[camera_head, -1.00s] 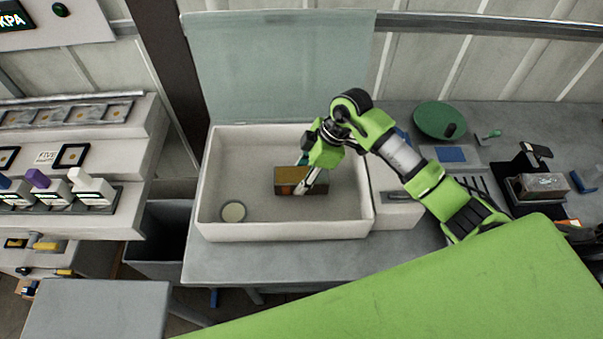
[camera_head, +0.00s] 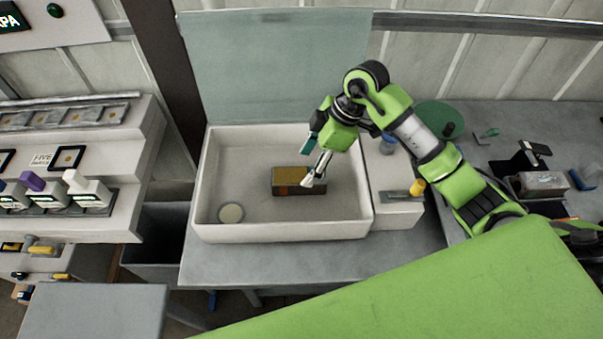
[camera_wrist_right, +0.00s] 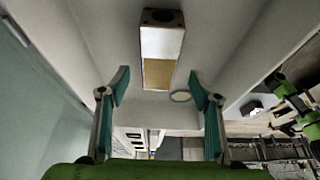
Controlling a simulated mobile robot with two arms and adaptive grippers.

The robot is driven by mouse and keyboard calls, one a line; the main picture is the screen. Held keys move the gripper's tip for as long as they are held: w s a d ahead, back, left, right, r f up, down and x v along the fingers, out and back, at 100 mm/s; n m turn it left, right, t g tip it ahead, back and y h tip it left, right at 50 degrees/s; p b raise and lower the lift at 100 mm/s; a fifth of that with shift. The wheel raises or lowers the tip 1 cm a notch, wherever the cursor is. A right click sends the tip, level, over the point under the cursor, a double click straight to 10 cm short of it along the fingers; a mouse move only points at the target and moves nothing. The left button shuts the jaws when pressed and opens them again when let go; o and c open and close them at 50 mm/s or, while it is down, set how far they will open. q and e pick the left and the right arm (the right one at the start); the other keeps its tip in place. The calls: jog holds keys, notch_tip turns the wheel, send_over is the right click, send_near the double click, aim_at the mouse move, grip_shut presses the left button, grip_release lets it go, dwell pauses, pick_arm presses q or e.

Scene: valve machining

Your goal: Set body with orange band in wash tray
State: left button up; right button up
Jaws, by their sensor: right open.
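The body with the orange band (camera_head: 290,181) is a dark block with an orange-brown face. It lies on the floor of the white wash tray (camera_head: 285,234), right of the tray's middle. My right gripper (camera_head: 312,163) is open and empty just above the block's right end; one fingertip overlaps it in the head view. In the right wrist view the block (camera_wrist_right: 162,42), with a pale part and an orange-tan band, lies beyond the spread fingers of the right gripper (camera_wrist_right: 159,82), apart from them. My left gripper is not in view.
A round pale disc (camera_head: 231,213) lies in the tray's front left corner. A raised glassy panel (camera_head: 275,60) stands behind the tray. A white box with a yellow knob (camera_head: 417,187) is to its right. A green round dish (camera_head: 437,116) and a tray-like fixture (camera_head: 541,184) are farther right.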

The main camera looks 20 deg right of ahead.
jog(key=v, duration=0.6)
jog(key=shift+f+b, duration=0.1)
jog(key=shift+b, duration=0.25)
